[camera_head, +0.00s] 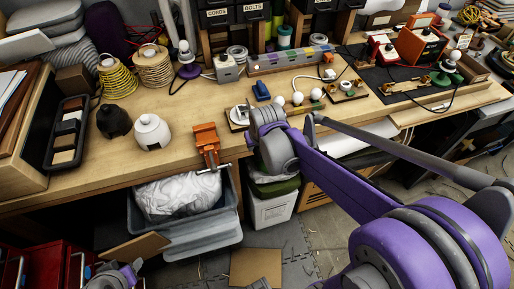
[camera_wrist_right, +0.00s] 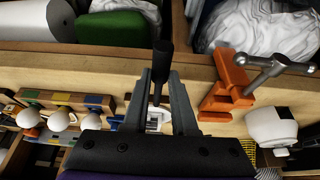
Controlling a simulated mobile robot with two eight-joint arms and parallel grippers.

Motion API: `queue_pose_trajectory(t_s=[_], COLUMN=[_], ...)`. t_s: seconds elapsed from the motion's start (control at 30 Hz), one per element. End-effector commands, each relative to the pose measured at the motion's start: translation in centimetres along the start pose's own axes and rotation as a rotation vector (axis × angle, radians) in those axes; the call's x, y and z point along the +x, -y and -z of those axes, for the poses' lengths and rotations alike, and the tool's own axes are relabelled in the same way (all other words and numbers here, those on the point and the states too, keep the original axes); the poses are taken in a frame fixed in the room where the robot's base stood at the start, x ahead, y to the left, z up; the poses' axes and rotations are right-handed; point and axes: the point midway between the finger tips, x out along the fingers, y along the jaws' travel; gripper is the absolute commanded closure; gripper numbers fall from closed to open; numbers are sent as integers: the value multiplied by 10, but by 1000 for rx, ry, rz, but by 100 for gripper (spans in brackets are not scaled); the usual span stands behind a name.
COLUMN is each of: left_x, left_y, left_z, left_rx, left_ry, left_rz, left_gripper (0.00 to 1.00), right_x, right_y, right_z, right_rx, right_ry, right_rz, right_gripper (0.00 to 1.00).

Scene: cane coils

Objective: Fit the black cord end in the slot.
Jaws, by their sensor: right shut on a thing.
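My right gripper (camera_wrist_right: 160,82) is shut on the black cord end (camera_wrist_right: 162,60) in the right wrist view. The cord end is a dark cylinder with a thin black stem, sticking out past the fingertips. Behind the fingers, a small white fitting (camera_wrist_right: 154,121) shows on the bench; I cannot tell whether it has the slot. In the head view that white fitting (camera_head: 242,113) sits on a dark plate by my right wrist (camera_head: 275,145), which hides the fingers and cord end. Part of my left arm seems to show at the lower left, with its jaws unclear.
An orange vise (camera_head: 206,140) is clamped at the bench's front edge, left of my right wrist. A white pot (camera_head: 152,133) and a black pot (camera_head: 114,121) stand farther left. A rail with coloured squares (camera_head: 290,60) and round white knobs lie behind.

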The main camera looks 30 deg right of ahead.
Motion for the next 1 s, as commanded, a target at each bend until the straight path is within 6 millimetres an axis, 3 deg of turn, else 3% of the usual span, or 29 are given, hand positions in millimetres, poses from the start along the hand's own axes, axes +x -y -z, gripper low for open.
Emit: queue_pose_trajectory(t_s=[0.43,1.0], left_x=[4,4], left_y=[0,0], left_z=[-4,-5], left_rx=[0,0], left_ry=[4,4], left_rz=[0,0], left_gripper=[50,50], right_x=[15,18], right_y=[0,0], right_z=[36,42], right_rx=[0,0], right_ry=[0,0], right_rz=[0,0], right_gripper=[100,100])
